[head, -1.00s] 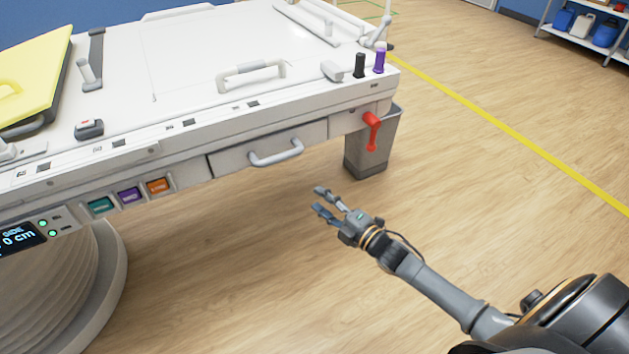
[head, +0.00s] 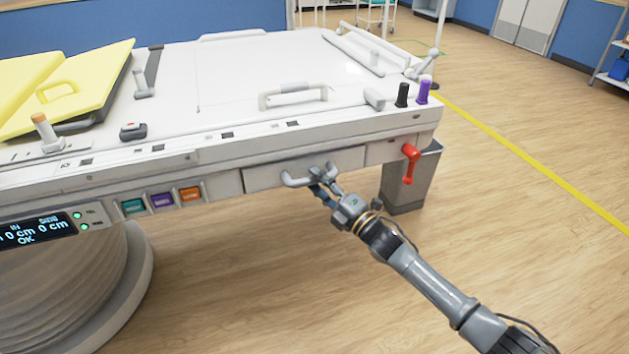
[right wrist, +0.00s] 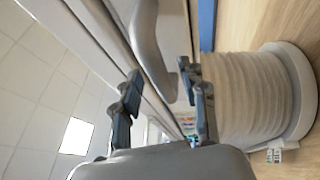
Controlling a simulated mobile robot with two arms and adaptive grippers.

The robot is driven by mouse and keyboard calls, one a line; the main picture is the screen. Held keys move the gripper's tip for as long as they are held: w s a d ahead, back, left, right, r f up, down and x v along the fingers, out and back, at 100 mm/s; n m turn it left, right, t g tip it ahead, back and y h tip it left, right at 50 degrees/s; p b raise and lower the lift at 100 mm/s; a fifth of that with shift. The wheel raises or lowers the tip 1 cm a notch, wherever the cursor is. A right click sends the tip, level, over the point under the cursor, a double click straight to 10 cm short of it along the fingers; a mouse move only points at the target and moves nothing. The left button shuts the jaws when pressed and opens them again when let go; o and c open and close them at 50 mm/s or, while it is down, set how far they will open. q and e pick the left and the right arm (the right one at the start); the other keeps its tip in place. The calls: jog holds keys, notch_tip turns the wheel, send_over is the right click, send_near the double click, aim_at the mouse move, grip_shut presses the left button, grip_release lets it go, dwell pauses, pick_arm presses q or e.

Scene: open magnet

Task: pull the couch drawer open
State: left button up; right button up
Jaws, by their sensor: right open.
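The couch drawer (head: 262,178) is a white front panel set in the side of the couch, under its top, and it looks closed. Its grey bar handle (head: 297,181) sticks out from the panel. My right gripper (head: 321,180) is open at the right part of the handle. In the right wrist view the handle (right wrist: 150,50) reaches in between the two open fingers (right wrist: 163,98); I cannot tell whether they touch it. My left gripper is not in view.
A red lever (head: 410,162) hangs to the right of the drawer, before a grey bin (head: 408,190). Coloured buttons (head: 162,200) and a display (head: 38,230) are on the left. The floor (head: 265,290) in front is clear.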

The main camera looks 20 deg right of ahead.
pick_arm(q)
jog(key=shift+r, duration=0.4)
pick_arm(e)
jog(key=shift+x, duration=0.8)
jog(key=shift+c, duration=0.5)
grip_shut()
jog(key=shift+s, duration=0.15)
